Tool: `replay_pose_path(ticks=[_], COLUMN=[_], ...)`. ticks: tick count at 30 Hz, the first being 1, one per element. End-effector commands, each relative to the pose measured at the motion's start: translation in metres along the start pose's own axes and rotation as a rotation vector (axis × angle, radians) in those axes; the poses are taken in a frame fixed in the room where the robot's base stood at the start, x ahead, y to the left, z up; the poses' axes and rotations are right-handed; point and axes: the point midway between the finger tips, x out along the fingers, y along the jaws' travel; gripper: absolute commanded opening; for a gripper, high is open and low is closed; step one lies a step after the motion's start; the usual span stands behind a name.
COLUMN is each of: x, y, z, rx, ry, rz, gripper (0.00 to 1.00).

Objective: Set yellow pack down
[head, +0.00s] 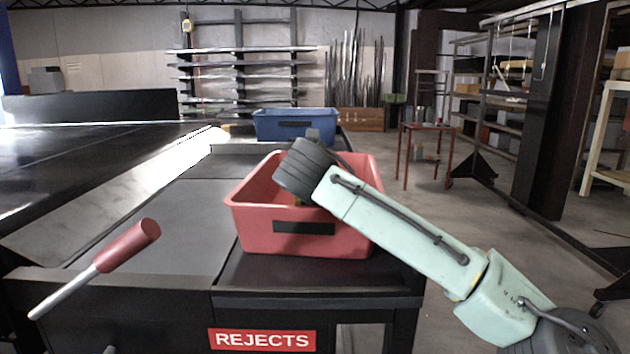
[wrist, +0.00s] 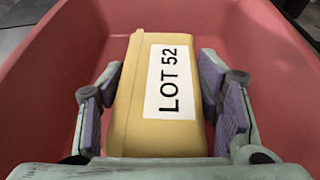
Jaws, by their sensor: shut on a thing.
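The yellow pack (wrist: 135,108) with a white "LOT 52" label is between the two fingers of my gripper (wrist: 166,100) in the wrist view. The purple finger pads press on its left and right sides. The pack is inside the red bin (wrist: 258,60), whose walls surround it. Whether its underside touches the bin floor cannot be told. In the head view the red bin (head: 255,236) stands on the dark table above the "REJECTS" sign. My arm reaches over its right rim, and my gripper is mostly hidden behind the arm and the bin wall.
A blue bin (head: 270,125) stands farther back beyond the red one. A lever with a red handle (head: 128,245) sticks up at the front left. The grey conveyor surface (head: 165,225) left of the red bin is clear. A red stand (head: 427,128) is at the back right.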

Motion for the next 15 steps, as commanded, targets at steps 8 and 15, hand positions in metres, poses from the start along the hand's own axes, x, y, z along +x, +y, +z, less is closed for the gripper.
replay_pose_path(ticks=[8, 15], x=[0.0008, 0.0008], y=[0.0001, 0.0000], z=[-0.0021, -0.0021], rx=[0.000, 0.000], ry=[0.000, 0.000], rz=[0.000, 0.000], gripper=[0.65, 0.79])
